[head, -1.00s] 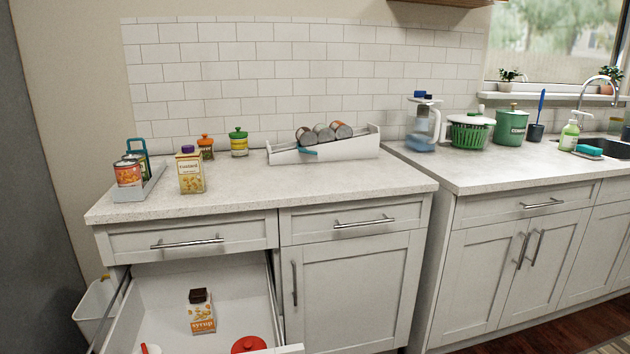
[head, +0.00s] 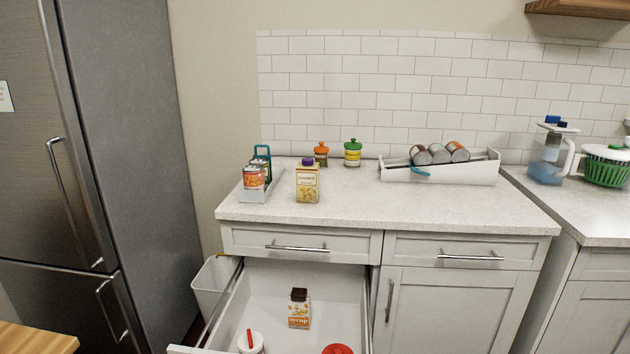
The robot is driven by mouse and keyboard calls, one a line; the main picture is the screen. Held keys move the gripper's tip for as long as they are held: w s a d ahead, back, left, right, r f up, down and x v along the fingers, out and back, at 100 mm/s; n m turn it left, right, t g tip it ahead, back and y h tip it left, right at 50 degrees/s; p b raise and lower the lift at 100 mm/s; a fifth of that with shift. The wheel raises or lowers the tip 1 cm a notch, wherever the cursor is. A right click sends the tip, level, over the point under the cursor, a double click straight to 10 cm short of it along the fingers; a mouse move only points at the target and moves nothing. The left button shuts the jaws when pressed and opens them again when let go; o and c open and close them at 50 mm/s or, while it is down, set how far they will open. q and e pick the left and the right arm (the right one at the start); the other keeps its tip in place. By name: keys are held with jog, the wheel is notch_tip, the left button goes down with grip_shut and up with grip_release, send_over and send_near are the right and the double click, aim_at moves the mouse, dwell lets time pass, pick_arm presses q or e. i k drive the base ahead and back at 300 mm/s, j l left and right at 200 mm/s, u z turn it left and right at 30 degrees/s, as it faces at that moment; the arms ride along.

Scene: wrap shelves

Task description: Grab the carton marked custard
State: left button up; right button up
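The custard carton (head: 307,185) stands upright on the left part of the light speckled counter (head: 400,210). It is yellow and white with a purple cap, and its label faces me. Another carton, marked syrup (head: 299,311), stands in the open drawer below. Neither of my grippers shows in the head view.
A grey tray with cans (head: 255,196) stands just left of the custard carton. An orange-lidded jar (head: 321,154), a green-lidded jar (head: 352,153) and a white can rack (head: 450,174) stand behind. The open drawer (head: 345,285) juts out below. A fridge (head: 130,150) stands left.

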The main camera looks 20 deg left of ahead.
aim_at(306, 177)
jog(key=i+l+z, duration=0.15)
jog(key=z, duration=0.35)
jog(key=i+l+z, duration=0.15)
jog(key=i+z, duration=0.55)
jog(key=i, duration=0.2)
jog(key=i+l+u, duration=0.1)
jog(key=i+u, duration=0.3)
jog(key=i+l+u, duration=0.2)
jog(key=i+u, duration=0.2)
